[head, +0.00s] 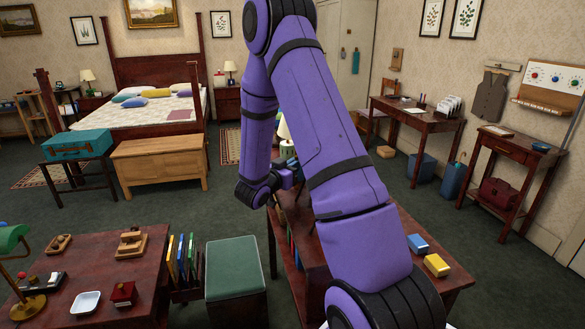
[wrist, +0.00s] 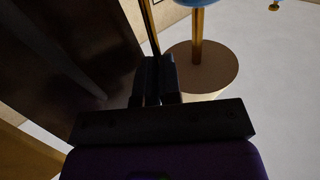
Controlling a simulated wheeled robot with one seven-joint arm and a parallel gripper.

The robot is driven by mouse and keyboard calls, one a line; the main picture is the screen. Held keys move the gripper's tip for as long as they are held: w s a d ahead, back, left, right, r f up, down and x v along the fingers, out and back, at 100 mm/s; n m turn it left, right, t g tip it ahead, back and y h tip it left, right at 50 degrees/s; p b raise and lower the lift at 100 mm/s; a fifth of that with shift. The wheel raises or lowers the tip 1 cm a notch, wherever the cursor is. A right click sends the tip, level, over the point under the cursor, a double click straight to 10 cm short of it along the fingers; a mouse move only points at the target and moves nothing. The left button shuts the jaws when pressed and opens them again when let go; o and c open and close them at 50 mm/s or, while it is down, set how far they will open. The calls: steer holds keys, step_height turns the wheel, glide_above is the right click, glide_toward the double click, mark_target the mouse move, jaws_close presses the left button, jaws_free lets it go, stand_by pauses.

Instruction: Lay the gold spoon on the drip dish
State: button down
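My gripper (wrist: 158,78) shows in the wrist view with its dark fingers close together. A thin, dark, gold-edged rod (wrist: 150,28) runs up from between the fingertips; it looks like the handle of the gold spoon, its bowl out of view. In the head view my purple arm reaches to the middle table, and the fingertips cannot be made out. In the wrist view a gold post on a round tan base (wrist: 212,78) stands right of the fingers, with a blue piece (wrist: 198,2) on top. I cannot tell whether this is the drip dish.
A small white dish (head: 87,302) sits on the left desk (head: 75,268). Blue and yellow blocks (head: 436,264) lie on the middle table's right end. A lamp (head: 284,130) stands behind my arm. A green stool (head: 235,262) stands between the tables. Dark panelling (wrist: 60,45) lies left of the fingers.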

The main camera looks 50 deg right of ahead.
steer(key=c, duration=1.6)
jaws_free()
steer(key=shift+f, duration=0.15)
steer(key=shift+o, duration=1.4)
